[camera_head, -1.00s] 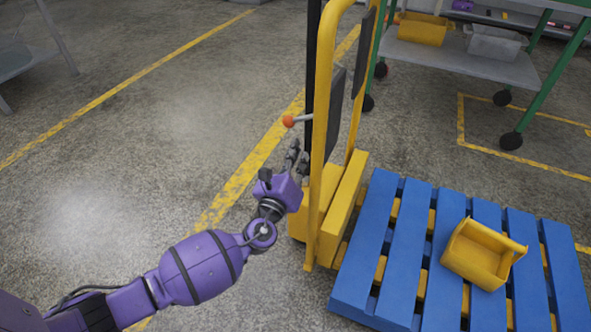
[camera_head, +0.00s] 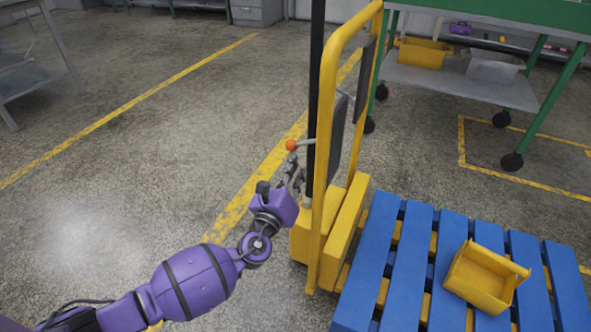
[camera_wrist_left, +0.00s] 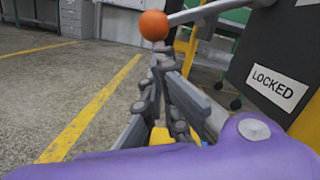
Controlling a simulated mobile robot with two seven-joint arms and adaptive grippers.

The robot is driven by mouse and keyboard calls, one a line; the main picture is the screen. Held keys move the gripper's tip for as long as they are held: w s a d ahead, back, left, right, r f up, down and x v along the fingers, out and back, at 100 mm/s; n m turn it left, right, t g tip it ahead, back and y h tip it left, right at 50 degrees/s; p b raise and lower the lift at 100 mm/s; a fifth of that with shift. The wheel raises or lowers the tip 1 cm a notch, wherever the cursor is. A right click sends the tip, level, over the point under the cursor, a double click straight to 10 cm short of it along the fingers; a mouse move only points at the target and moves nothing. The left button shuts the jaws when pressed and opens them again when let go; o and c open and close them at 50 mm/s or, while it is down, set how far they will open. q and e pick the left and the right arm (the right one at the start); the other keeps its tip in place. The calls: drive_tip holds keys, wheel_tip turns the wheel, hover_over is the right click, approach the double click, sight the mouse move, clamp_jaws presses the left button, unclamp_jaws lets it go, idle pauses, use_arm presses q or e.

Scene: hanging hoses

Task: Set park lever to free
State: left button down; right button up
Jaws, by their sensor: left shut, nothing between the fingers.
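The park lever ends in an orange ball knob (camera_head: 291,145) on a thin grey rod, on the left side of the yellow upright frame (camera_head: 326,130). In the left wrist view the knob (camera_wrist_left: 153,25) is at the top centre, and its rod (camera_wrist_left: 205,11) runs right. A dark panel there carries a white "LOCKED" label (camera_wrist_left: 272,86). My purple left gripper (camera_head: 294,168) is shut and empty, its fingertips just below the knob. In the wrist view the fingertips (camera_wrist_left: 163,58) reach close under the knob; I cannot tell whether they touch. My right gripper is out of view.
A blue pallet (camera_head: 402,255) with a yellow bin (camera_head: 486,278) on it lies to the right of the frame. A green-legged wheeled cart (camera_head: 470,88) stands behind. The floor left of the frame is open, with yellow lines.

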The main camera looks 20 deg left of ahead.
use_arm(q)
drive_tip(key=shift+a+r, duration=0.2)
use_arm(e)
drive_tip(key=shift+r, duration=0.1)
use_arm(q)
drive_tip(key=a+r+m+h+p, duration=0.2)
drive_tip(key=a+r+m+p, duration=0.3)
drive_tip(key=r+m+p, duration=0.4)
drive_tip(key=shift+r+m, duration=1.4)
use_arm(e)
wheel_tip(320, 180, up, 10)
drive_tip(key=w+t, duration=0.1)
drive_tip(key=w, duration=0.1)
use_arm(q)
drive_tip(key=shift+w, duration=0.1)
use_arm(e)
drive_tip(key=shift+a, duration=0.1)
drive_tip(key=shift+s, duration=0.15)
